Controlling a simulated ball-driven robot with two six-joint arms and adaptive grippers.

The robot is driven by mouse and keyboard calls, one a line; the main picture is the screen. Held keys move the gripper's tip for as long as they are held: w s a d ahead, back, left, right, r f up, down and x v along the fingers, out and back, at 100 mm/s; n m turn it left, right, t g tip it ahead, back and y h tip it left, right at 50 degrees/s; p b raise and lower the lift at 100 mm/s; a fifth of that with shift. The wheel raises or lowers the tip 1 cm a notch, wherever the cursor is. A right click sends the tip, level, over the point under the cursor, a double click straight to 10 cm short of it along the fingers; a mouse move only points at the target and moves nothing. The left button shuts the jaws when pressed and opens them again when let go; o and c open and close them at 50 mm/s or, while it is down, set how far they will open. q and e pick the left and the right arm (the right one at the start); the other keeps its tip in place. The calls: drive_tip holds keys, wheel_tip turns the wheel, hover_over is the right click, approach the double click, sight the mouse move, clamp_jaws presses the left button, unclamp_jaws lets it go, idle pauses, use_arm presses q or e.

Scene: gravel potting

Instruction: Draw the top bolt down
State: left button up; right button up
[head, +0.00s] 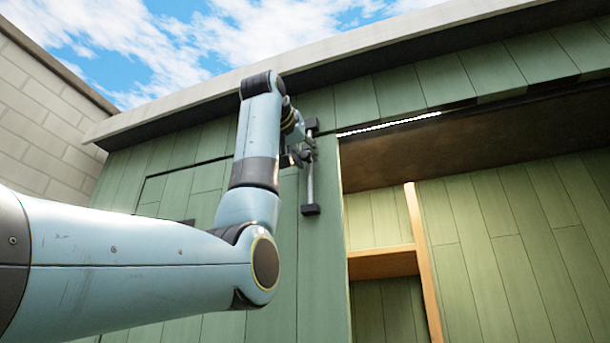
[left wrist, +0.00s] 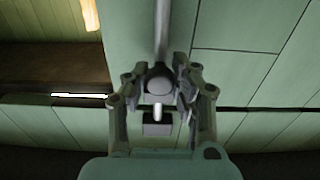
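The top bolt is an upright grey metal rod (head: 310,184) on the green wooden wall, left of the large opening. A black bracket (head: 312,125) is at its upper end and a black block (head: 310,209) at its lower end. My left gripper (head: 301,154) is at the upper part of the rod, just below the upper bracket. In the left wrist view, its two fingers (left wrist: 160,85) are on either side of the bolt's round knob (left wrist: 159,84) and appear closed against it. The rod (left wrist: 161,30) runs to the top of that view. My right gripper is out of view.
The opening right of the bolt shows a wooden post (head: 424,255), a wooden crosspiece (head: 382,263) and green boards inside. A roof overhang (head: 300,78) runs above the wall. A block wall (head: 45,125) stands at the left.

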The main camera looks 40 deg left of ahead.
sight(309, 180)
use_arm(q)
clamp_jaws()
wheel_tip(309, 180, down, 6)
drive_tip(key=b, duration=0.5)
drive_tip(key=shift+r, duration=0.15)
drive_tip(key=o, duration=0.6)
unclamp_jaws()
drive_tip(key=shift+w, duration=0.1)
drive_tip(key=shift+r, duration=0.1)
